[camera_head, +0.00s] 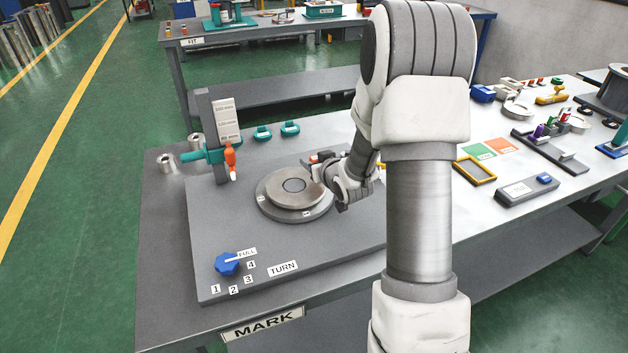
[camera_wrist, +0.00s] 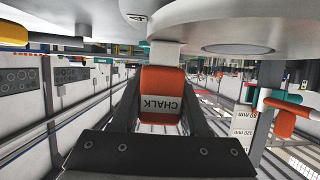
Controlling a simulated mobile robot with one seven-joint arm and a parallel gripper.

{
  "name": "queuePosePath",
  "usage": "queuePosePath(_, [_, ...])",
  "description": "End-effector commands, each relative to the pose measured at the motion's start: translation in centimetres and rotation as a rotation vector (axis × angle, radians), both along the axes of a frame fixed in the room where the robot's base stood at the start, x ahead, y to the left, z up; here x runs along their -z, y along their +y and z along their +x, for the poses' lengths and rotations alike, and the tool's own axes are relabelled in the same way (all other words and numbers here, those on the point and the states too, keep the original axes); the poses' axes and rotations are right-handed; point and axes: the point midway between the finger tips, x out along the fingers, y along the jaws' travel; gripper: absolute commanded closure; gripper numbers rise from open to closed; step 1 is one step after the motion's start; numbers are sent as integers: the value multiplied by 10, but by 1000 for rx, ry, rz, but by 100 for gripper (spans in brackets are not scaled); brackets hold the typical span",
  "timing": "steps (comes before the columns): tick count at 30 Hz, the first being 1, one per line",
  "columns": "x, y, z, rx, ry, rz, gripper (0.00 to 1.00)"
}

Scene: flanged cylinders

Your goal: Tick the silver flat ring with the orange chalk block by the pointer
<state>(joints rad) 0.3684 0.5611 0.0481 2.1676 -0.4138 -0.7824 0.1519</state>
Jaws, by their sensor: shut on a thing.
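The silver flat ring (camera_head: 290,190) lies flat on a round grey turntable (camera_head: 268,212) with small numbered tags. It also shows at the top of the wrist view (camera_wrist: 225,22). My gripper (camera_head: 325,163) is at the ring's right rear edge, shut on the orange chalk block (camera_wrist: 161,85), whose label reads CHALK. The block's pale tip (camera_wrist: 165,54) is close to the ring's edge; I cannot tell whether they touch. The orange pointer (camera_head: 231,158) hangs from a teal arm on a grey post, left of the ring, and shows at the right of the wrist view (camera_wrist: 285,118).
A blue knob (camera_head: 227,264) with numbered positions and a TURN label stand at the plate's front. Two teal blocks (camera_head: 289,128) lie behind the plate, and metal flanged cylinders (camera_head: 196,142) at left. A yellow frame (camera_head: 474,170) and a grey box (camera_head: 527,190) lie to the right.

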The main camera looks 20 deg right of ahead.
Motion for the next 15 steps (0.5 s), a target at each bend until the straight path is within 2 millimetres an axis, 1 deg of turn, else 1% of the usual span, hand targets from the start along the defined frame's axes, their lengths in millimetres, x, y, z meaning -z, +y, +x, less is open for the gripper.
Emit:
queuePosePath(5, [-9, 0, 0, 0, -2, 0, 100])
queuePosePath(15, [-37, 0, 0, 0, -2, 0, 100])
